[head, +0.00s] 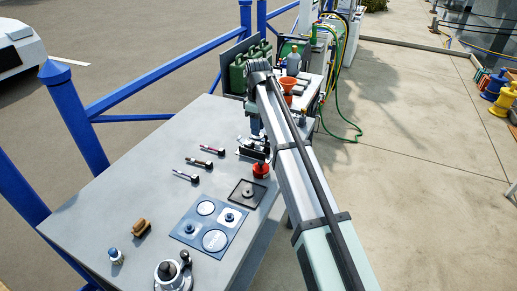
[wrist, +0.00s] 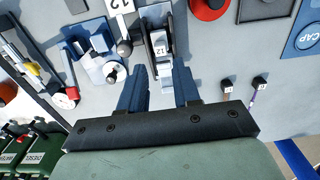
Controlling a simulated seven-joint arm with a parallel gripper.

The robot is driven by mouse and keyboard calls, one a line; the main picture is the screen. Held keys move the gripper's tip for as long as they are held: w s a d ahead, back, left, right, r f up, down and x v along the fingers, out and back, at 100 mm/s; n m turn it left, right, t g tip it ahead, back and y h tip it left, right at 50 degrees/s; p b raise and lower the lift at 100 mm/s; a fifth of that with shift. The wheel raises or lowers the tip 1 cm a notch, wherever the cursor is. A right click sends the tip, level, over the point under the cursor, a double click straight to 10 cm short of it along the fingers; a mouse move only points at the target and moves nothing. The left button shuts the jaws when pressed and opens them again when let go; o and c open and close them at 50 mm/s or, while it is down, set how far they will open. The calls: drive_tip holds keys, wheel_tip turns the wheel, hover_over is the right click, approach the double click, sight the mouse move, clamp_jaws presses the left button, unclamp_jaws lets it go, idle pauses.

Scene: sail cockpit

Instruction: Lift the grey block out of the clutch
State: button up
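The clutch (wrist: 150,14), a dark fitting with light metal parts, lies just ahead of my gripper in the wrist view. In the head view the clutch (head: 250,152) is small, near the table's far right edge. In the head view my arm partly hides this area.
A blue-grey fitting with a round knob (wrist: 103,62) stands close left of the fingers in the wrist view. A red round piece (head: 261,170) and a black tray (head: 236,197) are near the clutch. Several small labelled tools (head: 205,149) lie left. Green cans (head: 238,76) stand behind.

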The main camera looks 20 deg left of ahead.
sight(257, 143)
drive_tip(key=shift+a+f, duration=0.2)
drive_tip(key=shift+f, duration=3.3)
drive_tip(key=shift+c, duration=0.5)
clamp_jaws()
